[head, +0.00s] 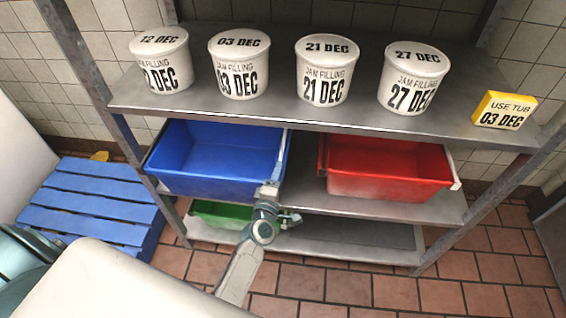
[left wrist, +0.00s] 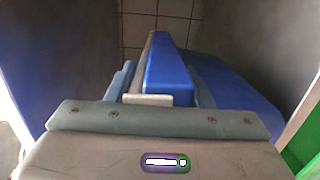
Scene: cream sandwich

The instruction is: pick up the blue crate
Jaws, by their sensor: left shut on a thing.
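The blue crate (head: 215,155) is an open, empty-looking tub on the middle shelf, at its left side. My left gripper (head: 270,190) is at the crate's front right corner and is shut on its right-hand wall. In the left wrist view the blue wall (left wrist: 168,78) of the crate stands between the fingers, and more of the crate (left wrist: 235,95) slopes off to the right. The crate looks level, and I cannot tell whether it is clear of the shelf. My right gripper is not in view.
A red crate (head: 388,163) sits to the right on the same shelf (head: 440,205). A green crate (head: 222,213) is on the bottom shelf. Several white jam tubs (head: 326,75) and a yellow sign (head: 503,110) reading "USE TUB 03 DEC" stand above. A blue pallet (head: 85,205) lies left.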

